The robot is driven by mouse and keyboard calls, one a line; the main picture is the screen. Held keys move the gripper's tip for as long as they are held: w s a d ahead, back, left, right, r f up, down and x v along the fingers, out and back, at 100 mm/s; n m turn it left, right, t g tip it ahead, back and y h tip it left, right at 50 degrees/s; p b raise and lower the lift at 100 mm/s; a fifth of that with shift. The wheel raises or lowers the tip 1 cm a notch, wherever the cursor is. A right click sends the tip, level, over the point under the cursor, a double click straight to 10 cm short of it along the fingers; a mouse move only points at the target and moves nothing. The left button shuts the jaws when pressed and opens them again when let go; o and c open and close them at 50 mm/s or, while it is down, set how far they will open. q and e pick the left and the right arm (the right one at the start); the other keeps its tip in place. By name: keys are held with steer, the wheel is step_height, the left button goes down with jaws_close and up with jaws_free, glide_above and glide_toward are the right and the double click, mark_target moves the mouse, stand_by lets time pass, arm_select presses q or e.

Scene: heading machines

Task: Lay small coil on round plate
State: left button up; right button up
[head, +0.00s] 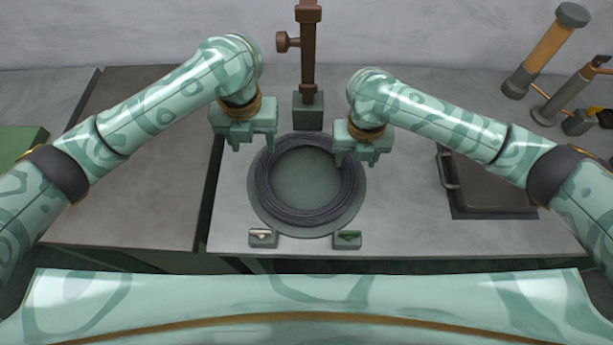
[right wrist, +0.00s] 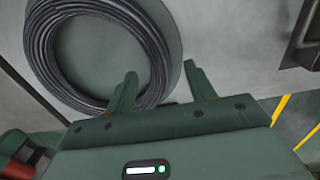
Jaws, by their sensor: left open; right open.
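The small coil (head: 307,216), a dark grey ring of wound wire, lies flat on the round green plate (head: 308,184). The plate's rim shows around most of the coil. In the right wrist view the coil (right wrist: 42,50) and the plate (right wrist: 172,40) fill the upper left. My left gripper (head: 252,146) is open and empty above the upper left of the plate. My right gripper (head: 355,161) is open above the upper right edge of the coil and hides part of it.
A brown post (head: 307,50) on a green base stands behind the plate. Two small blocks (head: 263,238) (head: 347,239) sit in front of it. A dark tray with a handle (head: 490,185) is at right. A brown panel (head: 140,160) lies left.

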step_height(320, 180, up, 6)
steer(key=shift+f, duration=0.15)
stand_by(0.6)
